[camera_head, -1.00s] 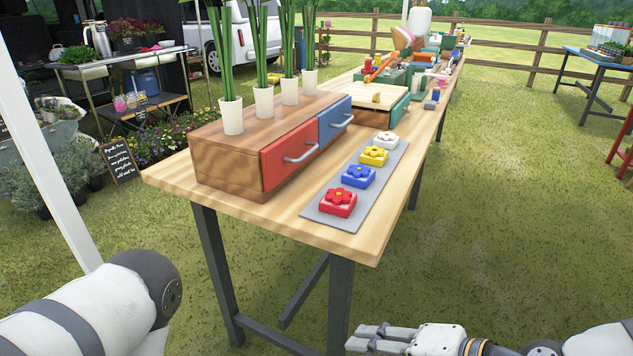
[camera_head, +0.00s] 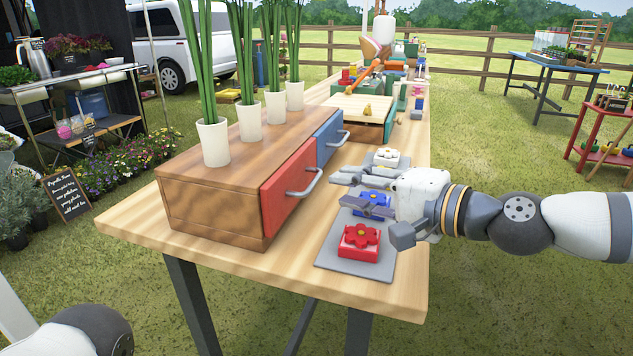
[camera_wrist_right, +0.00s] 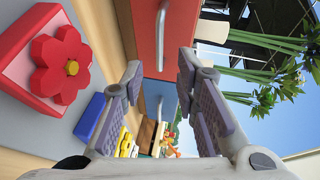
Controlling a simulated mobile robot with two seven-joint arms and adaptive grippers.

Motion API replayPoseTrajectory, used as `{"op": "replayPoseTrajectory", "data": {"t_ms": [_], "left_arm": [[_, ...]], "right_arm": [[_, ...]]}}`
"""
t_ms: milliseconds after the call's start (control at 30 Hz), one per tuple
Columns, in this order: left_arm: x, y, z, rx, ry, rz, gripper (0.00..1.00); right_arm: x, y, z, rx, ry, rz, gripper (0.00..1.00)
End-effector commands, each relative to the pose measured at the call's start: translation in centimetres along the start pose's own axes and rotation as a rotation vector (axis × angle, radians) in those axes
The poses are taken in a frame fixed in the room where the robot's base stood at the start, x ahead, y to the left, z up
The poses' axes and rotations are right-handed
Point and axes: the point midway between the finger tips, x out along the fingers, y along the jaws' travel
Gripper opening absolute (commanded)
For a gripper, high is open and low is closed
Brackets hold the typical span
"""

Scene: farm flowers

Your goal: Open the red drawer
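The red drawer (camera_head: 285,191) is closed in the front of a wooden box (camera_head: 212,208) on the table. Its silver bar handle (camera_head: 305,187) faces right; in the right wrist view the red front (camera_wrist_right: 148,32) and handle (camera_wrist_right: 161,35) show ahead, beyond the fingertips. My right gripper (camera_head: 350,187) is open and empty, above the grey strip of flower blocks, its fingers pointing left toward the drawer and apart from the handle. In the right wrist view its two fingers (camera_wrist_right: 160,80) are spread. My left gripper is out of view; only part of my left arm shows at the bottom left.
A blue drawer (camera_head: 330,139) adjoins the red one. White pots with green stems (camera_head: 213,142) stand on the box. A red flower block (camera_head: 360,242) and a blue one (camera_head: 370,204) sit on the grey mat (camera_head: 340,256) below my right gripper.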

Motion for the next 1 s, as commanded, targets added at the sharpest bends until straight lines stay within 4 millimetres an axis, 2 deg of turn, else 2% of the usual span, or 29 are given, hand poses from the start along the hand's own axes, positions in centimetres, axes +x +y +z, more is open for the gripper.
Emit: {"op": "replayPoseTrajectory", "data": {"t_ms": [100, 300, 633, 767, 1000], "left_arm": [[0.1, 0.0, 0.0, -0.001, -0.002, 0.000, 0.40], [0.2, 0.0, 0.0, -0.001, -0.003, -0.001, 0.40], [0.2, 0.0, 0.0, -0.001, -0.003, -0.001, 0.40], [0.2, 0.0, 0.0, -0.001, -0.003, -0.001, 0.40], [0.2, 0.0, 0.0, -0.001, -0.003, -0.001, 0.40]], "right_arm": [[3.1, 0.1, 0.1, 0.001, -0.001, 0.001, 0.28], [6.2, 0.1, 0.0, 0.000, -0.001, 0.001, 0.28], [6.8, 0.0, 0.0, 0.001, 0.000, 0.000, 0.28], [6.8, 0.0, 0.0, 0.001, 0.000, 0.000, 0.00], [6.8, 0.0, 0.0, 0.001, 0.000, 0.000, 0.00]]}}
